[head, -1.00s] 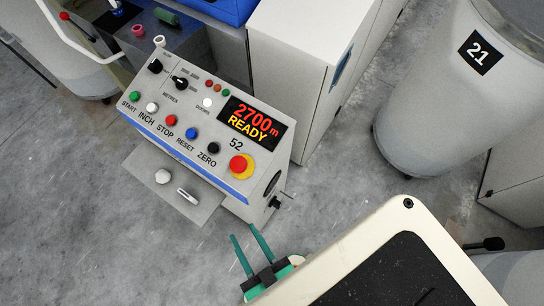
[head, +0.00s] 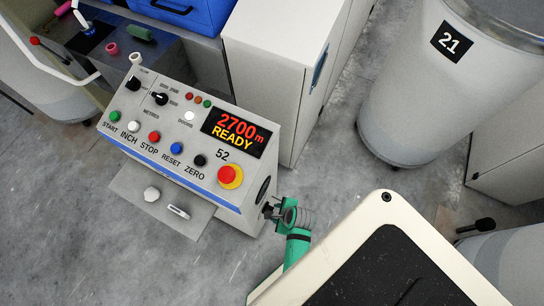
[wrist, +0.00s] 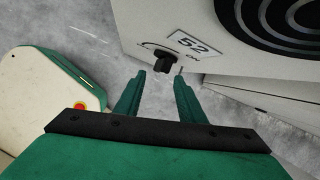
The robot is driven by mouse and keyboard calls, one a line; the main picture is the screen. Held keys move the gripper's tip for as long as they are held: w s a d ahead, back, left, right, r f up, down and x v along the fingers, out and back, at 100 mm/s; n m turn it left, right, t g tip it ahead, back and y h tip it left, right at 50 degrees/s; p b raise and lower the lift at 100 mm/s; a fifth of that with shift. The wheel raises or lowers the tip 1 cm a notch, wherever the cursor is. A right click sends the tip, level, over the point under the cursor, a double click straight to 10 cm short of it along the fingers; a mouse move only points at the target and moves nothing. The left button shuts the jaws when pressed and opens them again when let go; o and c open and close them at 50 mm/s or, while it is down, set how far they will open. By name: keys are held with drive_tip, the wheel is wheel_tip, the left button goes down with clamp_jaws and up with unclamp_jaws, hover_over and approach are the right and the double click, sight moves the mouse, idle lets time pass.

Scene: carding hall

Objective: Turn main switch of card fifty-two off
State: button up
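The card's console (head: 185,150) bears the number 52, and its display reads 2700m READY. The main switch is a black rotary knob (wrist: 163,62) on the console's side face, below a 52 plate (wrist: 188,42); the word ON shows to its right. Which way the knob points is too small to tell. My gripper (wrist: 159,75) is open, its two green fingers aimed at the knob, which appears between and just beyond the fingertips. I see no clear contact. In the head view my gripper (head: 276,212) is beside the console's lower right side and partly covers the switch.
The console front has several buttons and a red emergency stop (head: 230,174) on yellow. A round vent (wrist: 295,15) is near the plate in the wrist view. A white can marked 21 (head: 410,95) stands at right. Grey floor (head: 330,180) lies between it and the console.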

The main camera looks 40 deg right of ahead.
sight(272, 210)
drive_tip(key=w+f+m, duration=0.1)
drive_tip(key=f, duration=0.2)
drive_tip(key=w+f+m+y, duration=0.1)
drive_tip(key=f, duration=0.2)
drive_tip(key=w+f+m, duration=0.1)
drive_tip(key=w+f, duration=0.1)
drive_tip(key=f, duration=0.2)
drive_tip(key=shift+d, duration=0.4)
clamp_jaws()
